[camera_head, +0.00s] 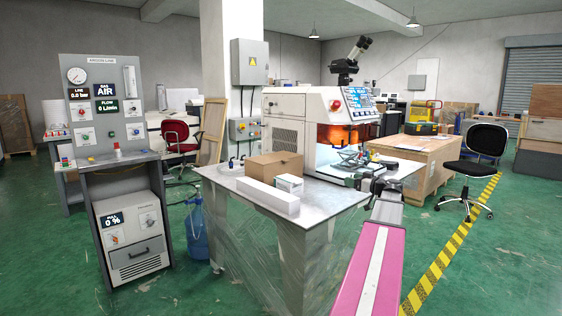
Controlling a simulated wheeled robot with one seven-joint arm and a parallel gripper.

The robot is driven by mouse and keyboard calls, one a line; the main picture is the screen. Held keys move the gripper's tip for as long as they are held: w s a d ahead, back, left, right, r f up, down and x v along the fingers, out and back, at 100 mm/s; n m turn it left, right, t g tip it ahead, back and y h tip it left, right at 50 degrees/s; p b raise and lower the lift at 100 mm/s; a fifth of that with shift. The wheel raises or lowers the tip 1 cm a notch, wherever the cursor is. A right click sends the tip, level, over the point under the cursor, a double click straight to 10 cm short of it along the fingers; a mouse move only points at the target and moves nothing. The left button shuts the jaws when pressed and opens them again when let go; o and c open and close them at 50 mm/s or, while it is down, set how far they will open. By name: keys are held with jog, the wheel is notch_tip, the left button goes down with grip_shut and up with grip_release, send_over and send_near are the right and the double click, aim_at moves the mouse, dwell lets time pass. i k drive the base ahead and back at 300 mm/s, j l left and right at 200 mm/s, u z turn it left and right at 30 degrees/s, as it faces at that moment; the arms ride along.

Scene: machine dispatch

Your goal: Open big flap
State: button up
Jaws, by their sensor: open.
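The white bench machine (310,110) stands on the metal-topped table, with a microscope on top and a screen and red button on its sloped panel. Its front shows an orange-tinted area (338,134), which may be the big flap. I cannot tell its edges or handle. My pink and white arm reaches up from the bottom right. My gripper (352,181) is small and dark near the table's right edge, in front of the machine and apart from the orange area. It is open, and I see nothing held.
The metal-topped table (235,184) bears a brown carton (274,166), a small white box (289,184) and a long white block (262,196). A wooden crate (424,158) and a black chair (487,140) stand right. A gas panel (105,110) stands left. Green floor is clear in front.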

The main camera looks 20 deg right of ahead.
aim_at(283, 156)
jog(key=i+j, duration=0.3)
jog(key=i, duration=0.15)
jog(key=i+j, duration=0.3)
jog(key=i, duration=0.15)
